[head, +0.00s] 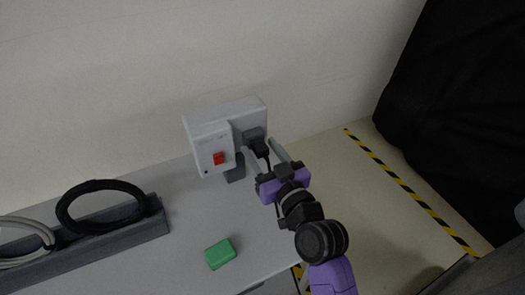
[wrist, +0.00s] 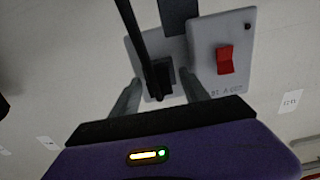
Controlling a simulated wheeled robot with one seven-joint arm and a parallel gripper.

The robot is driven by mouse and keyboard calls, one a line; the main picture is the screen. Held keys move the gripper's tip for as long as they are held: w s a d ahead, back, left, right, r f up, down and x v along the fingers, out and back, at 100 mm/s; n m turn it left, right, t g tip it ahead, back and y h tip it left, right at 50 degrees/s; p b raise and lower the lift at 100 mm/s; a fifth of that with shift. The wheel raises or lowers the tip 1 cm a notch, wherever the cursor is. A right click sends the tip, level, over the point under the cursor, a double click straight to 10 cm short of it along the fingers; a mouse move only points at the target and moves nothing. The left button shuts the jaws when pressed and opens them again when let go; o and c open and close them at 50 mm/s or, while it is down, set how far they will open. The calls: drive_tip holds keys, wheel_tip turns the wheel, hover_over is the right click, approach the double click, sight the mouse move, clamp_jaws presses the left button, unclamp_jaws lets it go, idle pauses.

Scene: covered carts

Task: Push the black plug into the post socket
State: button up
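The black plug (head: 257,146) is at the dark socket face on the right part of the pale grey post socket box (head: 206,131). How deep it sits cannot be told. Its dark cable hangs down toward my gripper. My gripper (head: 259,149) is in front of the box, with one finger on each side of the plug. In the wrist view the plug (wrist: 161,72) stands between the two grey fingers, with a gap visible on both sides. The gripper is open and holds nothing. The cable crosses the upper middle of that view.
A red switch (head: 218,158) is on the box's left part. A dark grey post carries the box above the grey table (head: 188,212). A green block (head: 219,254) lies in front. A rack (head: 100,240) with coiled cables stands left. Yellow-black floor tape (head: 400,184) runs right.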

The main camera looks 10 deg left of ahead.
drive_tip(key=b+v, duration=0.1)
drive_tip(key=v, duration=0.6)
drive_tip(key=shift+f+b, duration=0.1)
drive_tip(key=shift+b, duration=0.2)
drive_tip(key=shift+s+d, duration=0.2)
drive_tip(key=shift+s, duration=0.1)
